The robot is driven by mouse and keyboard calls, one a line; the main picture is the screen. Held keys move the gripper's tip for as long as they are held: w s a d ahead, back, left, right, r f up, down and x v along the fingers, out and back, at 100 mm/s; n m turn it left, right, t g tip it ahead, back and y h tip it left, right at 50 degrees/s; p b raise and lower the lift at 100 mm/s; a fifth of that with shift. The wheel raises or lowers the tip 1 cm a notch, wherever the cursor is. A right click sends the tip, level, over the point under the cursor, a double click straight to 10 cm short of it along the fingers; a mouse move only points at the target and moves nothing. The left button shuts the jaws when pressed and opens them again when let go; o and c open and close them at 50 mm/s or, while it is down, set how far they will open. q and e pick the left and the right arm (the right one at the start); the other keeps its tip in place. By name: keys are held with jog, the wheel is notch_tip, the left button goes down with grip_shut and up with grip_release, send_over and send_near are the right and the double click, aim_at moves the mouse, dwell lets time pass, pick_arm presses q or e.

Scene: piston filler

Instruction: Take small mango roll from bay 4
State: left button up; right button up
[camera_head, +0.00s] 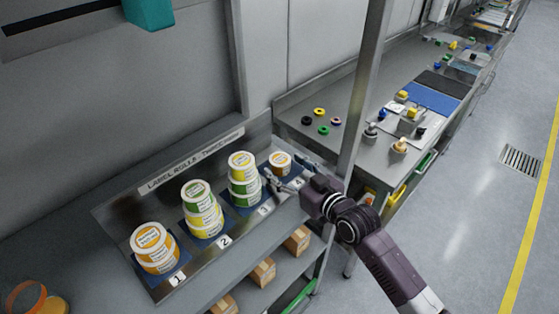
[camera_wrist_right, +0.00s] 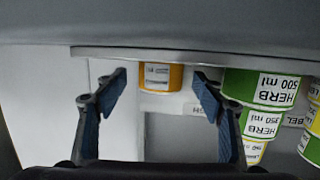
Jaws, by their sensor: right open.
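The small mango roll (camera_head: 280,160) stands in bay 4, at the right end of the label-roll shelf, with an orange-yellow side and a pale label. My right gripper (camera_head: 279,180) is at bay 4, just in front of the roll. In the right wrist view, the roll (camera_wrist_right: 161,76) shows between the two spread fingers of the gripper (camera_wrist_right: 158,84), beyond their tips. The fingers look apart from it, and nothing is held. My left gripper is not in view.
Bays 2 (camera_head: 201,210) and 1 (camera_head: 153,248) hold more rolls. A metal post (camera_head: 366,85) rises right of the shelf.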

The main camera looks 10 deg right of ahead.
jog(key=shift+x, duration=0.8)
jog(key=c, duration=0.4)
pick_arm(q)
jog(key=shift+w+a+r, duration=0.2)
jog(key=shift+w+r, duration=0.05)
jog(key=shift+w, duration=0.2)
pick_arm(e)
jog(key=c, duration=0.9)
jog(key=shift+r, duration=0.15)
